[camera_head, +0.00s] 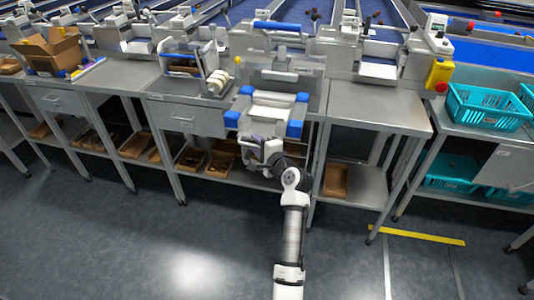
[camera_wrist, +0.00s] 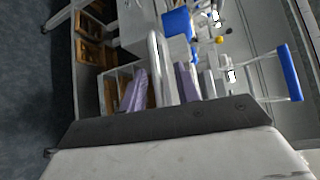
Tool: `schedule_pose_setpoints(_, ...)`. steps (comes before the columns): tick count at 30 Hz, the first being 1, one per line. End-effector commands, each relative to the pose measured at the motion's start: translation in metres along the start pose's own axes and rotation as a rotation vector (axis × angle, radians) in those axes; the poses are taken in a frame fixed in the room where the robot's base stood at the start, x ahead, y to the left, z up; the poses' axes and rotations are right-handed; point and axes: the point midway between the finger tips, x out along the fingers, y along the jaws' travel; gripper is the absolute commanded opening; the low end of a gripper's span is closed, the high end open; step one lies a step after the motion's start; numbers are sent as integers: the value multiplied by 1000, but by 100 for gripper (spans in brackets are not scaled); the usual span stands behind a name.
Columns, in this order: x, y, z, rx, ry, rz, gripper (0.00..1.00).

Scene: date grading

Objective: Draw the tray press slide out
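The tray press (camera_head: 283,75) stands on the middle bench, with a blue bar across its top. Its pale slide (camera_head: 272,112) has blue corner blocks and sits low at the front of the press. My gripper (camera_head: 258,144) is at the front of the slide, above the bench's lower shelf. In the wrist view, a pale bar-shaped handle (camera_wrist: 161,65) runs between the two purple fingers of my gripper (camera_wrist: 161,88). The fingers are open around the bar, with a small gap beside the left finger. The handle's lower end is hidden behind the gripper body.
A bare steel bench top (camera_head: 378,108) lies right of the press. Teal crates (camera_head: 487,106) stand farther right, and an open cardboard box (camera_head: 50,52) is at the far left. Brown boxes (camera_head: 335,181) sit on the lower shelves. The floor in front is clear.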

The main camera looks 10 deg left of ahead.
Motion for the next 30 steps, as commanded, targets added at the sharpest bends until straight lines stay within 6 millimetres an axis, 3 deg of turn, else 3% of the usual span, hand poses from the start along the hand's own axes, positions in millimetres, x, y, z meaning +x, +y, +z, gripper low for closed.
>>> schedule_pose_setpoints(16,-111,2,-1,-1,4,-1,32)
schedule_pose_setpoints(21,-127,1,-1,0,2,-1,32)
schedule_pose_setpoints(30,-131,0,0,0,1,0,32)
